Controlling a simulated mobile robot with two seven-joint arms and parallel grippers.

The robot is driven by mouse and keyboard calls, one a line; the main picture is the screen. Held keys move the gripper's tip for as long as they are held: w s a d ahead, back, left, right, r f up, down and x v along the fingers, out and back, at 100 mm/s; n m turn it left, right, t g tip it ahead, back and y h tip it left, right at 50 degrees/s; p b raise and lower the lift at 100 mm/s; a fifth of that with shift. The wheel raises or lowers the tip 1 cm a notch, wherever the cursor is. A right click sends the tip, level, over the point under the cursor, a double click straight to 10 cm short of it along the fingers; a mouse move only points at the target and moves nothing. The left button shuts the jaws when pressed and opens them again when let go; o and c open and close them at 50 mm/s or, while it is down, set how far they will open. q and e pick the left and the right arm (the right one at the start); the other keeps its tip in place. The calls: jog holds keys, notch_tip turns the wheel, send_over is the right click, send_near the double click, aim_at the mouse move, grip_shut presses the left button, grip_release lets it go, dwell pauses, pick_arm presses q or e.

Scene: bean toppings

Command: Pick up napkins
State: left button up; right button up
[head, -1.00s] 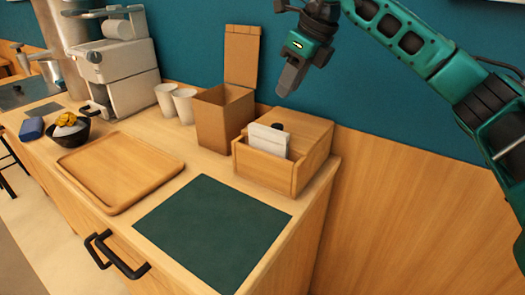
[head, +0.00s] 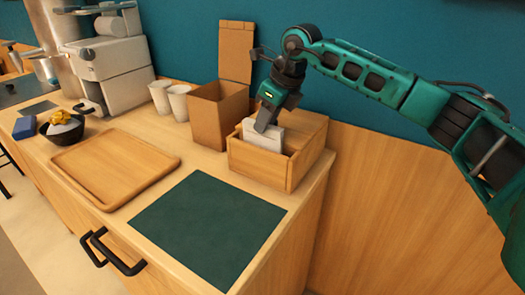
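White napkins (head: 254,135) stand upright in the front slot of a wooden box (head: 256,164) at the right end of the counter. My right gripper (head: 264,124) points down at the top of the napkins, its fingertips at or just in front of them. Only one grey finger face shows clearly, so I cannot tell whether it is open or shut, or whether it touches the napkins. My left gripper is not in view.
A brown cardboard box (head: 212,122) with a raised lid stands just left of the napkin box. White cups (head: 178,101), a wooden tray (head: 115,165), a dark green mat (head: 207,229) and a black bowl (head: 63,134) share the counter. A teal wall (head: 400,40) rises behind.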

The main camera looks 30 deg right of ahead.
jog(key=shift+f, duration=0.2)
dwell(0.5)
jog(key=shift+c, duration=0.4)
grip_shut()
